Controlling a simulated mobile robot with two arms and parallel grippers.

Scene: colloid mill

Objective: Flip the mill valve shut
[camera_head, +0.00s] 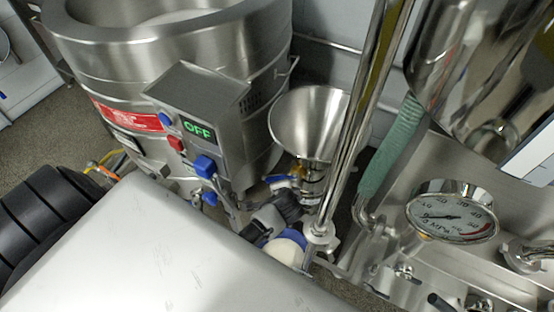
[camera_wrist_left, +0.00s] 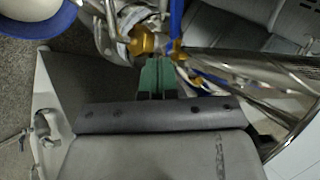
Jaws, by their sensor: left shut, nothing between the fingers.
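The mill's steel funnel (camera_head: 312,118) stands in the middle of the head view, with metal pipe fittings (camera_head: 313,180) below it. In the left wrist view, the valve area shows brass fittings (camera_wrist_left: 144,43) and a narrow blue handle (camera_wrist_left: 176,20) rising from them. My left gripper (camera_head: 284,200) is dark and sits just below the funnel, beside the fittings. Its green fingers (camera_wrist_left: 157,72) are together and hold nothing. The fingertips overlap the brass fittings in the wrist view; I cannot tell whether they touch. My right gripper is out of view.
A control box (camera_head: 205,120) with a green OFF display is left of the funnel, on a large steel vessel (camera_head: 190,60). A slanted steel pipe (camera_head: 360,110) passes close to my gripper's right. A pressure gauge (camera_head: 451,213) and green hose (camera_head: 392,150) stand further right.

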